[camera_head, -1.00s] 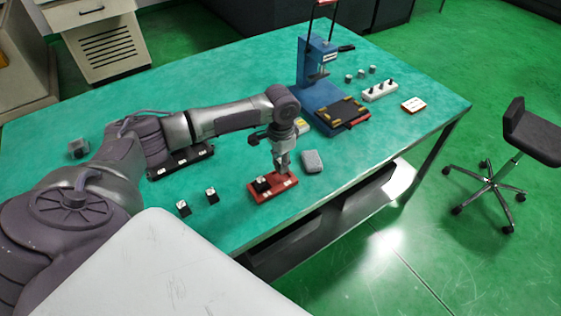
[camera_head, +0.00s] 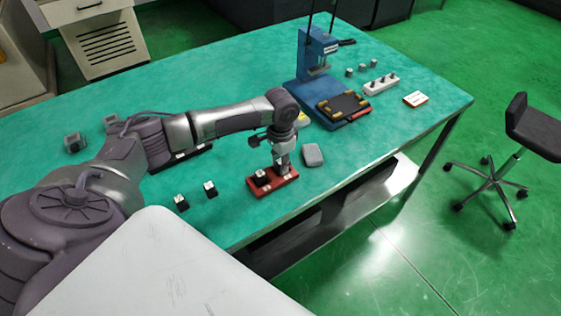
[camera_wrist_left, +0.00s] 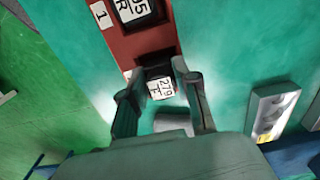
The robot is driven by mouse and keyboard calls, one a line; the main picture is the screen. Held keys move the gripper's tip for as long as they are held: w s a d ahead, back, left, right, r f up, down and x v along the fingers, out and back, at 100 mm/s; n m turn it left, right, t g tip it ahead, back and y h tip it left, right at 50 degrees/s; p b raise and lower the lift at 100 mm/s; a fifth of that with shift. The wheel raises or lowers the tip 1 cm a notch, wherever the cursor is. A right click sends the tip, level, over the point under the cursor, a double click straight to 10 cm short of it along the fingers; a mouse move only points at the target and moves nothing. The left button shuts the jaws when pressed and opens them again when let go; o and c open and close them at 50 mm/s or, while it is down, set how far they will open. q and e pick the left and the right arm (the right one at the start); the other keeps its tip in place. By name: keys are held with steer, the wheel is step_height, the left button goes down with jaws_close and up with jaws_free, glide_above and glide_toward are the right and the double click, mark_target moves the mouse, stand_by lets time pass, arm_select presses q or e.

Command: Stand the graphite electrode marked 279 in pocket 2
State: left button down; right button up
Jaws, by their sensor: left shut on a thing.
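The graphite electrode marked 279 (camera_wrist_left: 160,88) has a white label reading 279 T, in the left wrist view. My left gripper (camera_wrist_left: 160,95) is shut on it. In the head view my left gripper (camera_head: 283,166) points down at the right part of the red holder (camera_head: 291,173), and its fingers hide the electrode. In the wrist view the red holder (camera_wrist_left: 122,48) shows a 1 beside a pocket filled by another labelled electrode (camera_wrist_left: 134,10). The held electrode is at the dark neighbouring pocket; I cannot tell whether it is seated. My right gripper is not in view.
A grey rounded block (camera_head: 312,155) lies just right of the holder. Two dark electrodes with white labels (camera_head: 181,202) (camera_head: 210,188) stand to its left. A blue press (camera_head: 314,62) stands behind. The bench's front edge is close to the holder.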

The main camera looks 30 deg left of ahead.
arm_select(q)
steer(key=shift+f, duration=0.2)
steer(key=c, duration=0.8)
jaws_free()
steer(key=shift+o, duration=0.2)
step_height(320, 180, up, 12)
